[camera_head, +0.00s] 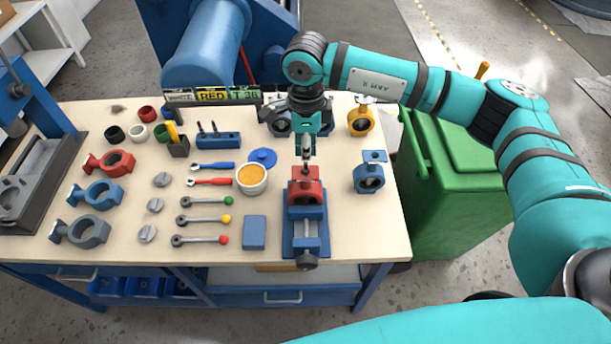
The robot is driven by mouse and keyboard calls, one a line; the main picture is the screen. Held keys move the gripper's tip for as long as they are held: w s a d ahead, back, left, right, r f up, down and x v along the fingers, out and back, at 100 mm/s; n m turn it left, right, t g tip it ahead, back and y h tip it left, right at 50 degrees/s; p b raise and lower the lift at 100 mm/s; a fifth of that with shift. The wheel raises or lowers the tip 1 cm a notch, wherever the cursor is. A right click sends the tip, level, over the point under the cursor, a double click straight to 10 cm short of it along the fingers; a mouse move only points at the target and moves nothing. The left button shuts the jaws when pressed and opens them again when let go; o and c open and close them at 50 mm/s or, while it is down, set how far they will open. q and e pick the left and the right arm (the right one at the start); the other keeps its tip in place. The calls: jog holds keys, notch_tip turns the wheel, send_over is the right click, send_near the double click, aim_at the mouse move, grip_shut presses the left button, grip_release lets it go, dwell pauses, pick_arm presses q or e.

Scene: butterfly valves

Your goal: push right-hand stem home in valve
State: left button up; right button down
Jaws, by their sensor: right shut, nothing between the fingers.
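A red valve body (305,194) is clamped in a blue vise (304,233) near the front right of the workbench. A short dark stem (306,172) stands upright at the top of the red valve; how deep it sits cannot be told. My right gripper (306,156) points straight down just above the stem, in line with it. Its fingers are shut with nothing held. Whether the fingertips touch the stem cannot be told. My left gripper is not in view.
A blue valve (370,179) stands to the right of the vise, a yellow valve (361,120) behind it. An orange-filled bowl (251,179) and a blue block (255,232) lie left of the vise. Levers with coloured knobs (203,219) lie further left. A green bin (450,190) adjoins the right edge.

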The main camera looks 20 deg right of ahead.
aim_at(306, 163)
jog(key=shift+s+f+b, duration=0.1)
jog(key=shift+f+b, duration=1.45)
jog(key=shift+f, duration=0.05)
dwell(1.1)
jog(key=shift+r, duration=0.1)
dwell(0.5)
jog(key=shift+r+p, duration=0.5)
jog(key=shift+r, duration=0.4)
jog(key=shift+r+p, duration=1.3)
jog(key=shift+r, duration=1.85)
jog(key=shift+f, duration=0.1)
